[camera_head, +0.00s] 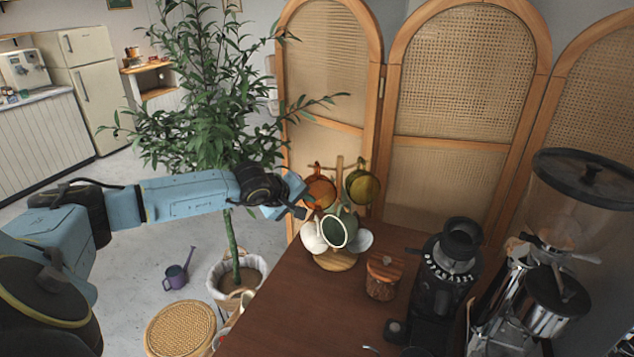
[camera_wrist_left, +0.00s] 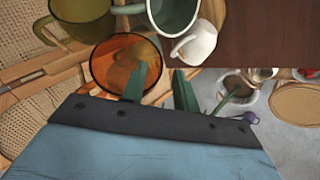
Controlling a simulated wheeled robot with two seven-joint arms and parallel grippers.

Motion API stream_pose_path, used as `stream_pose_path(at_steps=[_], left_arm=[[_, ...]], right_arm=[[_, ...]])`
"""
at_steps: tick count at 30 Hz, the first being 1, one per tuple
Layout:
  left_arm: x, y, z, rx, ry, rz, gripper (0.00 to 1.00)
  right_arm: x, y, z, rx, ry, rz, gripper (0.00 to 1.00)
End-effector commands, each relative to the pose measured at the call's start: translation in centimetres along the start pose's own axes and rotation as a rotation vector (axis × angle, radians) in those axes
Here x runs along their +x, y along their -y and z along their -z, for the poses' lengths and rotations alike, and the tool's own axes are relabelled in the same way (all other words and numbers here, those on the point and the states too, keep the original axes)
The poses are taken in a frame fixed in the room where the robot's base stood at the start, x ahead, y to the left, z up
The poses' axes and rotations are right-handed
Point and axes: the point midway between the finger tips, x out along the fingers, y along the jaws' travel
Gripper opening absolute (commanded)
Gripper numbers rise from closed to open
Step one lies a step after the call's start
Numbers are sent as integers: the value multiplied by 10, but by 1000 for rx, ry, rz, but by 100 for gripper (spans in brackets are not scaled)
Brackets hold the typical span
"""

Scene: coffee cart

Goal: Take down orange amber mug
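The orange amber mug (camera_head: 320,192) hangs at the upper left of a wooden mug tree (camera_head: 337,262). In the left wrist view the mug (camera_wrist_left: 112,66) shows its open mouth. My left gripper (camera_head: 301,204) is at the mug's left side in the head view. In the wrist view its two green fingers (camera_wrist_left: 160,70) are apart. One finger overlaps the mug's right rim and the other lies beyond it; I cannot tell if they touch it. My right gripper is not in view.
An olive mug (camera_head: 362,187), a green mug (camera_head: 339,230) and white mugs (camera_head: 313,238) hang close by on the tree. A wooden jar (camera_head: 383,278) and a black grinder (camera_head: 443,275) stand on the brown table (camera_head: 300,310). A cane screen (camera_head: 460,80) stands behind.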

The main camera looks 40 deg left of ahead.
Motion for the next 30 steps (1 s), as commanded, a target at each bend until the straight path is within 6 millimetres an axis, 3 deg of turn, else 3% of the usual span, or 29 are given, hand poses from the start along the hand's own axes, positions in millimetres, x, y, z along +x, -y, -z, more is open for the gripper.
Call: stream_pose_path(at_steps=[6,13,20,30], left_arm=[[16,-1,1,0,-1,-3,30],[17,0,1,1,-1,-2,30],[17,0,1,1,-1,-2,1],[16,-1,1,1,-2,-3,0]], right_arm=[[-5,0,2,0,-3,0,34],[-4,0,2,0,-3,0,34],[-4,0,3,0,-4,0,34],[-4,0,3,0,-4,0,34]])
